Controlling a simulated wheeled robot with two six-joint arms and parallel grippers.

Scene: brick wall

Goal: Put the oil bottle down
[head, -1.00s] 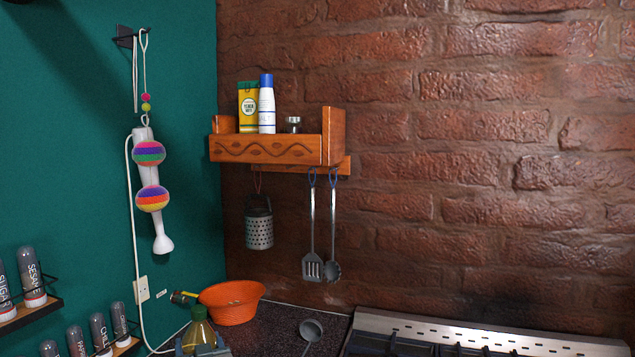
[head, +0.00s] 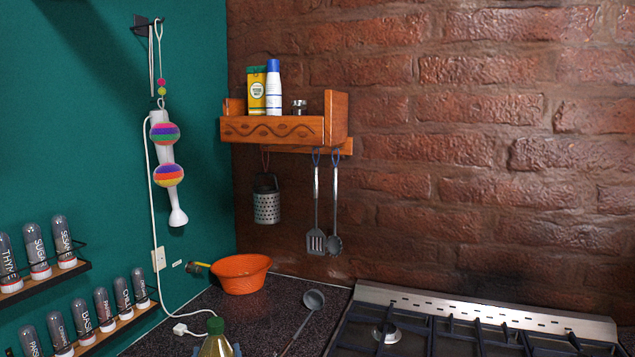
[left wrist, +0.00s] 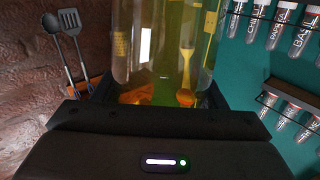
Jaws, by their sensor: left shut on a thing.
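The oil bottle (head: 216,345) is at the bottom edge of the head view, with its green cap up and its lower part cut off. My left gripper (head: 217,351) is shut on it, with finger parts showing at both sides. In the left wrist view the clear bottle (left wrist: 160,45) with yellow-green oil fills the top middle between the dark jaws. Its base is hidden there, so I cannot tell whether it touches the counter. My right gripper is not in view.
The dark counter (head: 190,310) has an orange bowl (head: 240,284) at the back, a ladle (head: 312,300) to the right and a white plug with cable (head: 181,329) to the left. The stove (head: 400,330) is at right. Spice racks (head: 95,337) hang at left.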

